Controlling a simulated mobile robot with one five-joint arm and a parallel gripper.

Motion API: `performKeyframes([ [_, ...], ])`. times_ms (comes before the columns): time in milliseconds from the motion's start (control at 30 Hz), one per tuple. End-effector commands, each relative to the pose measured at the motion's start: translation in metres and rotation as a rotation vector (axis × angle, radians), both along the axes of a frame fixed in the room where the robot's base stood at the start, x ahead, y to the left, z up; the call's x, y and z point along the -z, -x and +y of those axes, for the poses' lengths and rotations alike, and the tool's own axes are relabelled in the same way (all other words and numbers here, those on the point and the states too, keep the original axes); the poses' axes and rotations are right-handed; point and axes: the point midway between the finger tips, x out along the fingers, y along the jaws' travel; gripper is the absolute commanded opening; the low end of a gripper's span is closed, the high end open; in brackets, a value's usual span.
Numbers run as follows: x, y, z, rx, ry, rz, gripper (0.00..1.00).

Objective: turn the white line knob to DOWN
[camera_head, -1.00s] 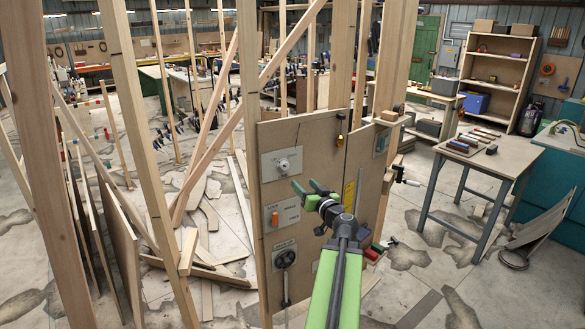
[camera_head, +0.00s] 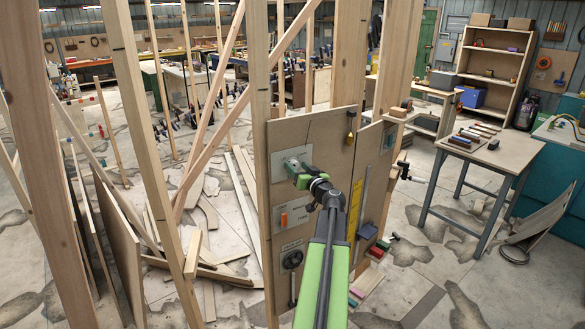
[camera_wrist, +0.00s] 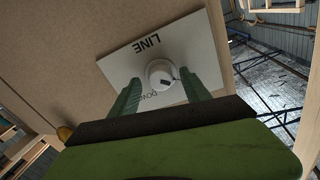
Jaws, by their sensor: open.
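The white line knob (camera_wrist: 160,72) is a round knob on a pale plate (camera_wrist: 118,66) lettered LINE. Part of the word DOWN shows below it in the wrist view, partly covered. A small dark mark shows on the knob's lower right; I cannot tell its exact setting. My gripper (camera_wrist: 161,80) is open, with one green finger on each side of the knob and a visible gap around it. In the head view my gripper (camera_head: 299,172) is in front of the plate (camera_head: 283,160) and hides the knob.
The wooden panel (camera_head: 320,131) also carries an orange switch (camera_head: 284,220) and a round black control (camera_head: 292,259) below the plate. A wooden post (camera_head: 260,90) stands just left of the panel. A yellow-and-black item (camera_head: 350,127) hangs at the upper right.

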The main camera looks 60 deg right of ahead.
Motion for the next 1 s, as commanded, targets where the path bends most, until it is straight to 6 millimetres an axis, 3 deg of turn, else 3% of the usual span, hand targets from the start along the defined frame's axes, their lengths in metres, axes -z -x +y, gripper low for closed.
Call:
performKeyframes([
  [133, 0.0000, -0.0008, 0.0009, -0.001, 0.000, 0.000, 0.53],
  [533, 0.0000, -0.0015, 0.0015, -0.002, 0.000, 0.001, 0.00],
  [1000, -0.0007, -0.0037, 0.0031, -0.004, -0.083, -0.040, 0.00],
])
